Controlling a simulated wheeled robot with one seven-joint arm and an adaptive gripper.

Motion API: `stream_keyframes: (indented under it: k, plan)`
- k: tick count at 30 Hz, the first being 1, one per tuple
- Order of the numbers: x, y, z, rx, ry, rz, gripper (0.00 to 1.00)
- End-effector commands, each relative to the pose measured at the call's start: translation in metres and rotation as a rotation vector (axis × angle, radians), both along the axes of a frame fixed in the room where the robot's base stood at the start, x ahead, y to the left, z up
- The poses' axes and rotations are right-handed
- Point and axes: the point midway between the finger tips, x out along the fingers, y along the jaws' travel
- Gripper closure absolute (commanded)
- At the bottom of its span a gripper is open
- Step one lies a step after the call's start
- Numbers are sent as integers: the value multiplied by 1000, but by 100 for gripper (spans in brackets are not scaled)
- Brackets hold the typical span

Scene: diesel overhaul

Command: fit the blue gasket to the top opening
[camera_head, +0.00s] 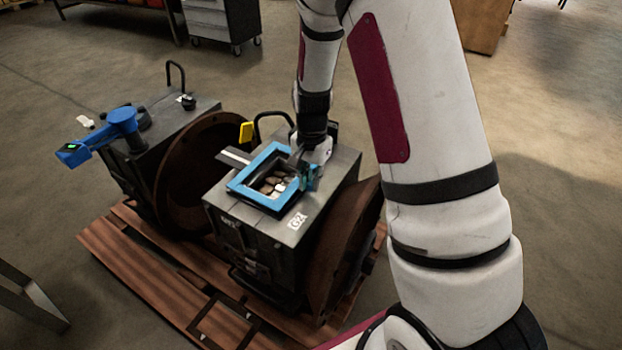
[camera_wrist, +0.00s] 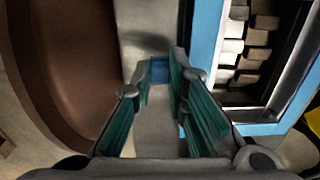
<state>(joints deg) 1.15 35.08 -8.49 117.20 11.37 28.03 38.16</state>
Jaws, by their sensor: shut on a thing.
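The blue gasket (camera_head: 252,167) is a rectangular frame at the top opening (camera_head: 274,184) of the nearer dark metal block (camera_head: 260,235). It surrounds the opening, and brownish pieces show inside. I cannot tell whether it is fully seated or slightly above the top. My gripper (camera_head: 309,176) is at the gasket's right side in the head view. In the wrist view, my gripper's teal fingers (camera_wrist: 163,77) are shut on a small blue tab of the gasket (camera_wrist: 204,45). The gasket's long side and one short side show there beside the opening (camera_wrist: 252,50).
A second dark block (camera_head: 165,130) with a blue tool (camera_head: 123,121) on it stands at left. Rusty round flanges (camera_head: 200,170) flank the nearer block. A black looped handle (camera_head: 272,122) and yellow piece (camera_head: 246,132) rise behind the gasket. Both blocks stand on a wooden pallet (camera_head: 165,285).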

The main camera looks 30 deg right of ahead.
Motion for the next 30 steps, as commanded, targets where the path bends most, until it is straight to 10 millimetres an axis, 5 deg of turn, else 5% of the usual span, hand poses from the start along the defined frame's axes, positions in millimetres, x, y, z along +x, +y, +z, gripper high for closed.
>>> stream_keyframes:
  k: [30]
  plan:
    - [0,0,-12,0,0,0,100]
